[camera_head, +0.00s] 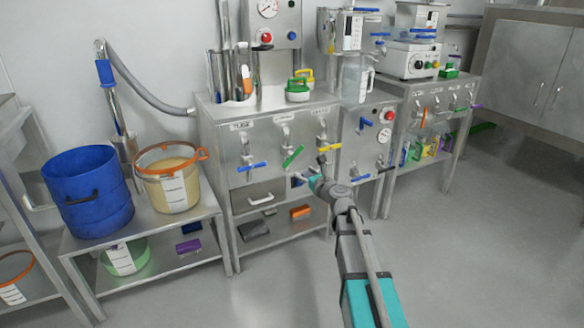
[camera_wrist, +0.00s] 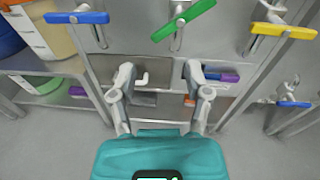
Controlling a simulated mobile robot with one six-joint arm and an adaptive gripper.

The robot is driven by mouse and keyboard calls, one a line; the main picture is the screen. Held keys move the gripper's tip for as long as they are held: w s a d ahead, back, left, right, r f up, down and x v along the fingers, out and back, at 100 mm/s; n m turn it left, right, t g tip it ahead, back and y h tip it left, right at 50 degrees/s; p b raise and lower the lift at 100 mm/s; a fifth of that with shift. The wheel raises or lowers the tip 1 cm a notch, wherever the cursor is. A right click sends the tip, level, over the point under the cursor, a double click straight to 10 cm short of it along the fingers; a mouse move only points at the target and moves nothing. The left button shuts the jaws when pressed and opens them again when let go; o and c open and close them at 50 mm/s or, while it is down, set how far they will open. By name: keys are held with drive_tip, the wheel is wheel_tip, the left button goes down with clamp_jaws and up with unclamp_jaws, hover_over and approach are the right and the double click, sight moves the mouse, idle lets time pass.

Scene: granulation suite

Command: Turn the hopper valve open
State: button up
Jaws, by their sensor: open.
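Three valve handles sit in a row on the steel cabinet front (camera_head: 232,190): a blue handle (camera_head: 251,167), a green handle (camera_head: 293,157) and a yellow handle (camera_head: 327,148). The labels above them are too small to read surely, so I cannot tell which is the hopper valve. In the wrist view the blue (camera_wrist: 76,17), green (camera_wrist: 184,20) and yellow (camera_wrist: 284,30) handles line the top edge; the green one is tilted. My gripper (camera_wrist: 160,75) is open and empty, its fingers below the green handle and apart from it. In the head view my gripper (camera_head: 310,172) is before the cabinet.
Another blue handle (camera_head: 386,170) is on the panel to the right. Below the valves are a drawer handle (camera_head: 261,199) and a shelf with an orange item (camera_head: 300,212). A blue drum (camera_head: 88,192) and a beige tub (camera_head: 168,180) stand left. The floor at front is clear.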

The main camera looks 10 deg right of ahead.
sight(294, 158)
drive_tip(key=d+m, duration=0.1)
drive_tip(key=w+d+m+t+h, duration=0.1)
drive_tip(key=shift+w+f+m+b, duration=0.15)
drive_tip(key=shift+f+m+b, duration=0.15)
drive_tip(key=shift+m, duration=0.1)
drive_tip(key=shift+a, duration=0.1)
drive_tip(key=x, duration=1.3)
drive_tip(key=shift+w+a, duration=0.1)
drive_tip(key=shift+w, duration=0.25)
